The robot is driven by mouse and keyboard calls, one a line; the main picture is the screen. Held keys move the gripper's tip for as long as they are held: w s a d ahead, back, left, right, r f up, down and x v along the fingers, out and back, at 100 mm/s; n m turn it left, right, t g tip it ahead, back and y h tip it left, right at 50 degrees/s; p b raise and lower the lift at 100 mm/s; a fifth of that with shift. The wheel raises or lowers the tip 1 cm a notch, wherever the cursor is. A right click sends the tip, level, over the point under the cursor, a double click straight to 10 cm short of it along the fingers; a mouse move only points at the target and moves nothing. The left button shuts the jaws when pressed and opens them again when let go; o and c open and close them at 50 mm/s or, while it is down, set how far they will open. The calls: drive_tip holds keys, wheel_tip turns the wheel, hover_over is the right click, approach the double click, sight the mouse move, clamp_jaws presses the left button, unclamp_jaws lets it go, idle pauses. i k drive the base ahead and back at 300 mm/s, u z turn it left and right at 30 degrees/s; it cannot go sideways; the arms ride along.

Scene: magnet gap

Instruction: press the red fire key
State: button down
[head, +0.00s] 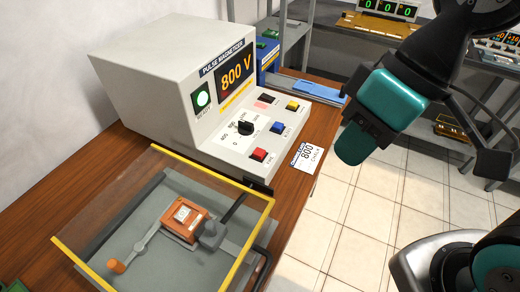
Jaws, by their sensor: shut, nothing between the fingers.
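The red key (259,154) sits low on the sloping panel of the grey pulse magnetizer (155,75), at the panel's front corner. Its small label is too small to read. A blue key (277,128), a yellow key (293,106), a black switch (266,98) and a black knob (244,128) share the panel. My gripper (352,148) is shut and empty. In the picture it is right of the panel, apart from the red key.
A clear yellow-edged cover (175,160) spans a grey fixture with an orange block (186,219) and a crank (140,243). A white card marked 800 (307,158) lies at the wooden bench's right edge. Shelves with other devices stand behind; tiled floor is open at right.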

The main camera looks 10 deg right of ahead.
sight(259, 154)
drive_tip(key=z, duration=1.2)
drive_tip(key=k, duration=0.75)
drive_tip(key=u, duration=1.75)
